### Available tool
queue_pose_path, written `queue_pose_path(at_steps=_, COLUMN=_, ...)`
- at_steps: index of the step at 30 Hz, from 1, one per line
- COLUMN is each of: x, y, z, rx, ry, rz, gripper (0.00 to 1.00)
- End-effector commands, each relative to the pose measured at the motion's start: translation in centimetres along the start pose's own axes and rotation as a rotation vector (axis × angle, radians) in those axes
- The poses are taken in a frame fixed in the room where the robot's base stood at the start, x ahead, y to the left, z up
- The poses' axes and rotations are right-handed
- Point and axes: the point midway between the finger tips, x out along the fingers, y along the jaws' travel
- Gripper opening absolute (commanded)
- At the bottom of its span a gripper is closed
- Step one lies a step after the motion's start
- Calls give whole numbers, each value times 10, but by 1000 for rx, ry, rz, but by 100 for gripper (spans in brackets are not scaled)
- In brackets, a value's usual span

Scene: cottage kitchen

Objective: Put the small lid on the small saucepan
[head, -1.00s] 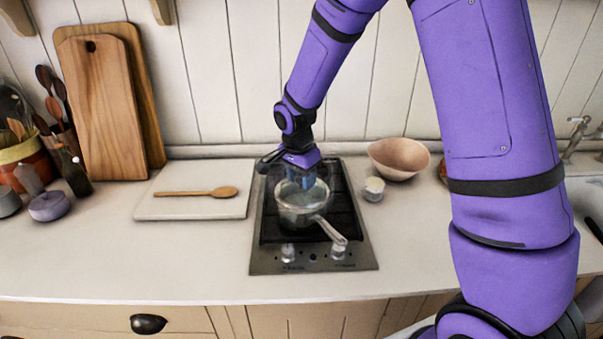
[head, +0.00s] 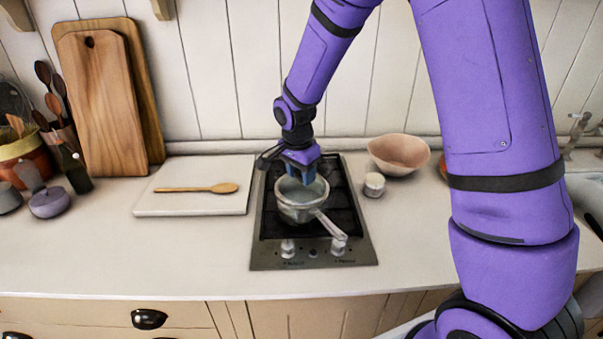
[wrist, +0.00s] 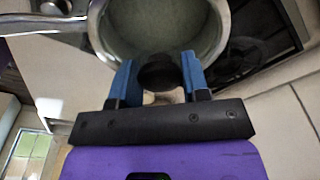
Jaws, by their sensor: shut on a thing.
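The small saucepan (head: 300,213) stands on the hob, with its handle pointing to the front right. In the wrist view its metal rim (wrist: 222,40) curves around a grey-green round surface. My gripper (head: 304,174) is over the back part of the saucepan, pointing down. In the wrist view its blue fingers (wrist: 159,64) are shut on a round black knob, which I take to be that of the small lid (wrist: 160,76). The lid's disc is hard to make out against the saucepan, so I cannot tell whether it touches the rim.
The black and steel hob (head: 314,255) lies under the saucepan. A small white pot (head: 374,185) and a pink bowl (head: 399,156) stand to its right. A pale board (head: 190,206) with a wooden spoon (head: 205,189) lies to its left. The front counter is clear.

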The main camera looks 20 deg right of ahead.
Motion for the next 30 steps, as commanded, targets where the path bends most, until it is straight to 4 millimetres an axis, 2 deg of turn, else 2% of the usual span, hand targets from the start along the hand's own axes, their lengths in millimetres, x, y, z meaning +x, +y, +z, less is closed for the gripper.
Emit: queue_pose_path(at_steps=30, x=9, y=0, z=1, rx=0, ry=0, rz=0, gripper=4)
